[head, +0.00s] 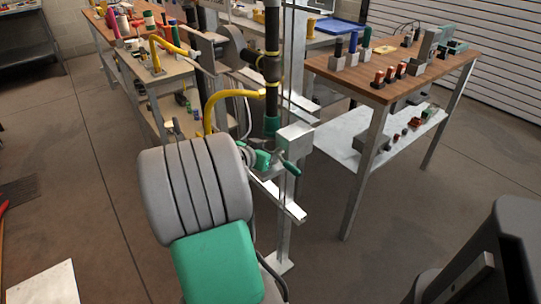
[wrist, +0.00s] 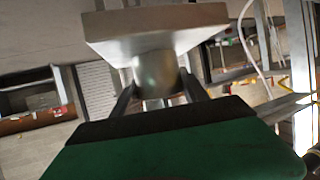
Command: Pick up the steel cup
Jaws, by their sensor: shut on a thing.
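In the wrist view, my gripper (wrist: 157,90) has its two dark fingers on either side of a rounded, shiny metal body, which looks like the steel cup (wrist: 155,70). The gripper is shut on it. A pale, wide square plate (wrist: 155,28) shows right above the rounded body. I cannot tell whether the plate is joined to the cup. The cup's far side and base are hidden. In the head view I cannot make out the cup or the fingers for certain.
In the head view, a wooden-topped table (head: 440,62) at the right carries several small tools, with a lower shelf (head: 340,135). Another bench (head: 170,72) stands at the back left. A metal post (head: 287,215) stands near the middle. Open floor (head: 75,180) lies at the left.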

